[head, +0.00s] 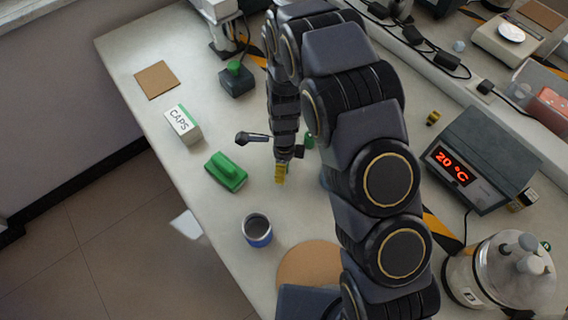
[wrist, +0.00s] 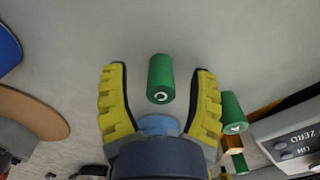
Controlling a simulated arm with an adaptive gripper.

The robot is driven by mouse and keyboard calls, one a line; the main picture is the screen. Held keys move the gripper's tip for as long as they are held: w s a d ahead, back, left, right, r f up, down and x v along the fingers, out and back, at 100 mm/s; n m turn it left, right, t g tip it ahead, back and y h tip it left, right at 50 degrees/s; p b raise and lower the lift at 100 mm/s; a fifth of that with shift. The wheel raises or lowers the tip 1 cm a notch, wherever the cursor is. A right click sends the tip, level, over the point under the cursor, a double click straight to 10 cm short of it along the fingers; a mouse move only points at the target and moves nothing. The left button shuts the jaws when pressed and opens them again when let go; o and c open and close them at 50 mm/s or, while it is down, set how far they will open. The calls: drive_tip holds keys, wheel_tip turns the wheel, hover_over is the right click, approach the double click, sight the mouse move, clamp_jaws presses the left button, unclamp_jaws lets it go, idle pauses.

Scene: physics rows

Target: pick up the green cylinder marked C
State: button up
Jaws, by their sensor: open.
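My gripper (wrist: 161,71) is open, with one yellow ridged finger on each side of the cylinder and a gap on both sides. In the head view my gripper (head: 280,174) points down over the bench, partly behind my arm; I cannot make out the marked cylinder there.
A heater reading 20 °C (head: 480,160) stands right. A blue round thing (wrist: 158,124) shows between the finger bases. Bench beyond the fingertips is clear.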

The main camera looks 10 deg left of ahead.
drive_tip(key=shift+f, duration=0.25)
clamp_jaws()
drive_tip(key=shift+r, duration=0.2)
